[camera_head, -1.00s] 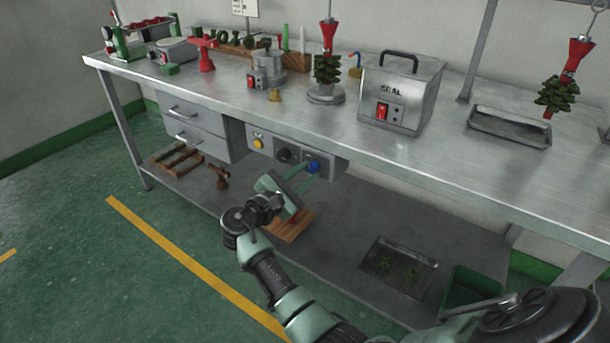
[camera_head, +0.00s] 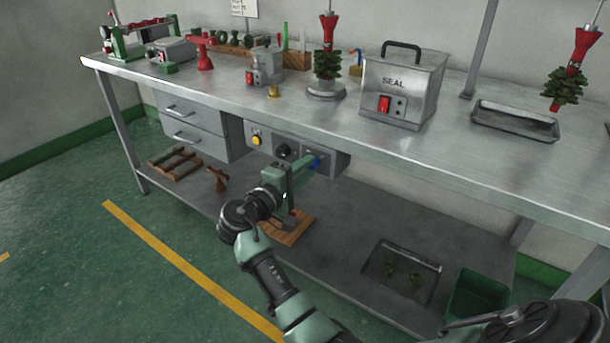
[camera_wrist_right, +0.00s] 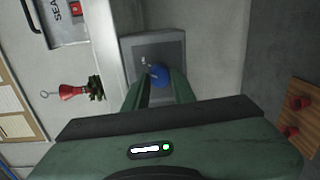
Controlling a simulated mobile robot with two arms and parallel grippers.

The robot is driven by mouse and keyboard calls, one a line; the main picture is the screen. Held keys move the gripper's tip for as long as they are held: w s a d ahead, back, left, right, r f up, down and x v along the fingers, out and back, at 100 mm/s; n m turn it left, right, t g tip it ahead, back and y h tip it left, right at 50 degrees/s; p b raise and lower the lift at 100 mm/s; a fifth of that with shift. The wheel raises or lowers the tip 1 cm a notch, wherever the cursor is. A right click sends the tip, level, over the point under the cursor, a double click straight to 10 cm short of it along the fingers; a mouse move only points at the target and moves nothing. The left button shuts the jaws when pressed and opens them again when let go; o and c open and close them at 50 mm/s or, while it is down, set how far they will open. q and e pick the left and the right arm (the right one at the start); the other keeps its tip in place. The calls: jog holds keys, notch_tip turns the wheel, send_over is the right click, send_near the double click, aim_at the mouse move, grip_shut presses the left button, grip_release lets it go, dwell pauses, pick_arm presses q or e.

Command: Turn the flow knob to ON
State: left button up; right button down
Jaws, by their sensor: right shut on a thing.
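The flow knob (camera_head: 317,162) is a small blue knob on the right part of the grey control panel (camera_head: 338,160) under the workbench's front edge. My right gripper (camera_head: 310,166) reaches up to it from below and is shut on it; the fingers partly hide the knob in the head view. In the right wrist view the blue knob (camera_wrist_right: 159,74) sits between the two green fingertips (camera_wrist_right: 159,82), in front of the panel face (camera_wrist_right: 165,48). Its exact pointer position and the ON mark are too small to read. My left gripper is not in view.
A black knob (camera_head: 284,150) and a yellow button (camera_head: 257,140) sit left on the panel, beside drawers (camera_head: 188,134). The SEAL machine (camera_head: 402,90) stands on the bench above. The lower shelf holds a wooden board (camera_head: 297,228) and a metal tray (camera_head: 390,285).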

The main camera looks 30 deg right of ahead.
jog(key=shift+f+m, duration=0.15)
jog(key=shift+m, duration=0.25)
jog(key=shift+m+b, duration=0.85)
jog(key=shift+m, duration=0.25)
jog(key=shift+r, duration=0.2)
jog(key=c, duration=1.2)
grip_release()
jog(key=shift+o, duration=0.2)
jog(key=shift+f, duration=0.1)
